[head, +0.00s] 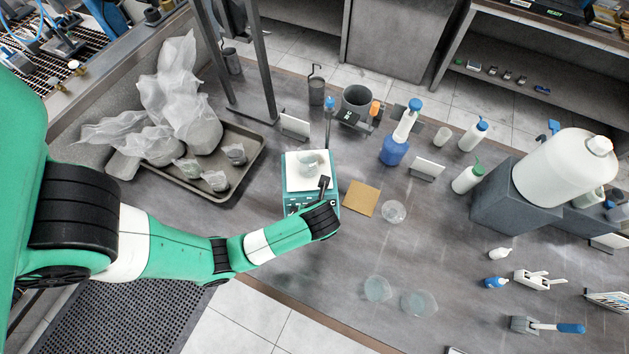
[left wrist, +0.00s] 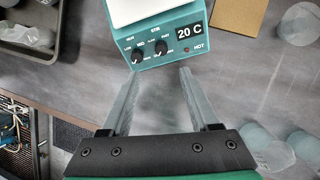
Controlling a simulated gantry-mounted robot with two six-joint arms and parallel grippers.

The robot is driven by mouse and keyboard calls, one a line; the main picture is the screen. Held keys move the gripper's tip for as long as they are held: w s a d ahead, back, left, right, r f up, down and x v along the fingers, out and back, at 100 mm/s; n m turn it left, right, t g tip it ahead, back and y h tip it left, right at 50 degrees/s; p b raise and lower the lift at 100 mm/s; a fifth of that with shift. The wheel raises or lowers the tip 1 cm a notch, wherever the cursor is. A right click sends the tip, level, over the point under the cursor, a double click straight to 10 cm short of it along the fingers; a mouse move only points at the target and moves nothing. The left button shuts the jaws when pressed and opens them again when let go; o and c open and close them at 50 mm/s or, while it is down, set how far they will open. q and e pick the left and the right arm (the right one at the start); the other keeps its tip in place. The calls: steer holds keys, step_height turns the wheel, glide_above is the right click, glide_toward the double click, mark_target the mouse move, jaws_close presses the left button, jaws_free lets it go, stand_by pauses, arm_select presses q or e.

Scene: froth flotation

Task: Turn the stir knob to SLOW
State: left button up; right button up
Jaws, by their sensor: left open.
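The teal hotplate stirrer (head: 297,205) stands on the bench with a white top plate and a small clear beaker (head: 308,163) on it. In the left wrist view its front panel shows the stir knob (left wrist: 161,47), a black dial right of the similar heat knob (left wrist: 137,54). A display reads 20 C. The stir knob's exact pointer setting is too small to tell. My left gripper (left wrist: 160,73) is open and empty, its fingertips just short of the panel, with the knobs ahead of the gap. In the head view my left wrist hides much of the panel.
A tray (head: 236,180) with bagged samples lies left of the stirrer. A tan square pad (head: 360,198) and a clear dish (head: 393,212) lie to its right. A stand with a grey cup (head: 356,98) is behind.

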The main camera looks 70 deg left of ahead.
arm_select(q)
steer(key=b+x, duration=0.3)
steer(key=x, duration=0.8)
steer(key=shift+w+a+f, duration=0.1)
steer(key=shift+a+f, duration=0.1)
steer(key=shift+f, duration=0.15)
jaws_close()
